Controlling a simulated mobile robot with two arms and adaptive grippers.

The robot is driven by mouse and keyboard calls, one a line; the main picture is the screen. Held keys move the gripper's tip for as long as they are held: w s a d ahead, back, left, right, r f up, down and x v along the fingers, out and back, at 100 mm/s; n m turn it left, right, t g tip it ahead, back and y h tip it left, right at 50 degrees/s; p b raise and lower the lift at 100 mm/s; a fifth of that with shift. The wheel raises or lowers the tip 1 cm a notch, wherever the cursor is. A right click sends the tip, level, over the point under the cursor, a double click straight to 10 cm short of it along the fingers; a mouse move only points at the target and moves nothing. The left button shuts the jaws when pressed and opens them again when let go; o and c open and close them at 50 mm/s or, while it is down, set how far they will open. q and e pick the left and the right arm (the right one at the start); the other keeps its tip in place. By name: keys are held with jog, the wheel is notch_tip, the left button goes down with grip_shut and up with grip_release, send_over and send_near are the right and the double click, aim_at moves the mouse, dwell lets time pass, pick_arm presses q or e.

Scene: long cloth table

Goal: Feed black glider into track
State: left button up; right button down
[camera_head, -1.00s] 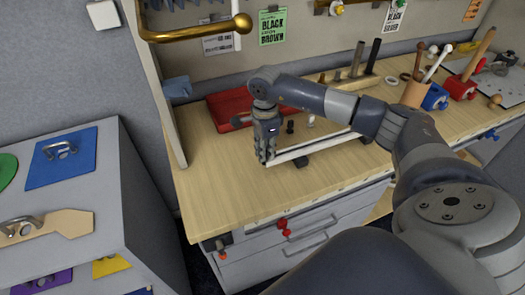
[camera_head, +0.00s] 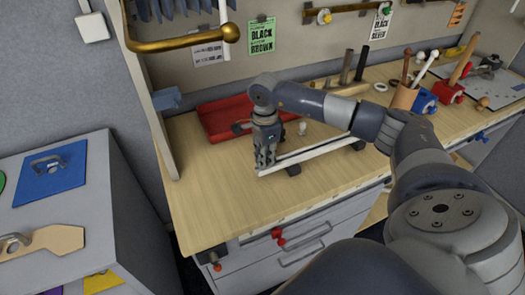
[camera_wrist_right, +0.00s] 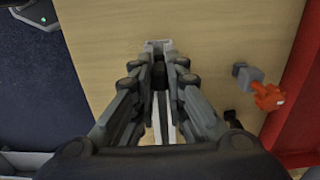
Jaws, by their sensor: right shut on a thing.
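A pale track (camera_head: 310,152) runs diagonally across the wooden bench on dark feet. My right gripper (camera_head: 265,165) points down at the track's left end. In the right wrist view the gripper (camera_wrist_right: 159,72) is shut on a small dark piece, which looks like the black glider (camera_wrist_right: 158,77). The pale track (camera_wrist_right: 163,112) shows below it between the fingers, with a pale end piece (camera_wrist_right: 158,46) just above the fingertips. The fingers hide most of the glider, so I cannot tell whether it sits in the track. My left gripper is not in view.
A red tray (camera_head: 216,123) lies behind my right gripper. A small pale peg (camera_head: 302,128) stands behind the track. In the wrist view a grey block (camera_wrist_right: 248,76) and an orange piece (camera_wrist_right: 268,97) lie to the right. The bench front at left is clear.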

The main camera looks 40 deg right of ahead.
jog(key=shift+s+d+b, duration=0.3)
jog(key=shift+d+b, duration=0.05)
jog(key=shift+d, duration=1)
jog(key=shift+s+d+b, duration=0.35)
jog(key=shift+d, duration=0.95)
jog(key=shift+s+d+b, duration=0.3)
jog(key=shift+d+b, duration=0.05)
jog(key=shift+d, duration=1)
jog(key=c, duration=1.5)
grip_release()
jog(key=shift+c, duration=0.2)
jog(key=shift+r, duration=0.15)
notch_tip(320, 180, up, 12)
jog(key=shift+f, duration=0.2)
